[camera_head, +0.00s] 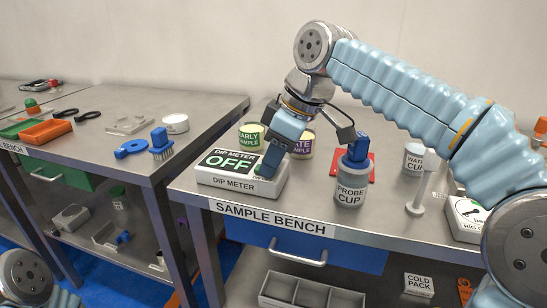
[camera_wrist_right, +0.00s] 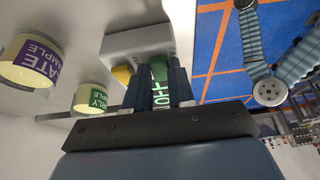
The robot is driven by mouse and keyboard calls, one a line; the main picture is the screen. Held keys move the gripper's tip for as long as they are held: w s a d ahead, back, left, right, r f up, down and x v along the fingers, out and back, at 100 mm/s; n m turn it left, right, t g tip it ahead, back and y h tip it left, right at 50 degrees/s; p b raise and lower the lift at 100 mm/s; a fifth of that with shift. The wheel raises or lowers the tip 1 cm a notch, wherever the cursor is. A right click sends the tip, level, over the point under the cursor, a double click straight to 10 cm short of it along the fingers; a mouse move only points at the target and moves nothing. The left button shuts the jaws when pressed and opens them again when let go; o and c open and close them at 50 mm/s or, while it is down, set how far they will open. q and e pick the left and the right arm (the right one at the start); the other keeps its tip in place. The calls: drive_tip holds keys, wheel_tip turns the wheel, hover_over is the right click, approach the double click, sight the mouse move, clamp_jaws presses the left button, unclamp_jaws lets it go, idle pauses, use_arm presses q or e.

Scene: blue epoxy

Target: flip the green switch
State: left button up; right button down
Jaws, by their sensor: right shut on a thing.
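A white dip meter (camera_head: 240,184) stands on the sample bench, its green display (camera_head: 229,162) reading OFF. My right gripper (camera_head: 271,168) reaches down to the meter's right end, its fingers shut. In the right wrist view, the fingers (camera_wrist_right: 164,90) stand close together in front of the meter's white body (camera_wrist_right: 139,42). A green piece (camera_wrist_right: 158,70) shows between them, which looks like the green switch, mostly hidden by the fingers. Part of the OFF display (camera_wrist_right: 162,97) shows there too. My left gripper is out of view.
The early sample can (camera_head: 251,136) and late sample can (camera_head: 301,143) stand behind the meter. The probe cup (camera_head: 351,187) stands to its right, with a red mat (camera_head: 367,170) and water cup (camera_head: 414,158) beyond. A blue drawer (camera_head: 300,252) is below the bench top.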

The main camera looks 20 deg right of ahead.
drive_tip(key=shift+w+a+r+g+h, duration=0.15)
drive_tip(key=shift+a+g+h, duration=0.1)
drive_tip(key=shift+g+h, duration=0.35)
drive_tip(key=c, duration=1.2)
unclamp_jaws()
drive_tip(key=shift+c, duration=0.2)
drive_tip(key=v, duration=0.7)
drive_tip(key=shift+r, duration=0.25)
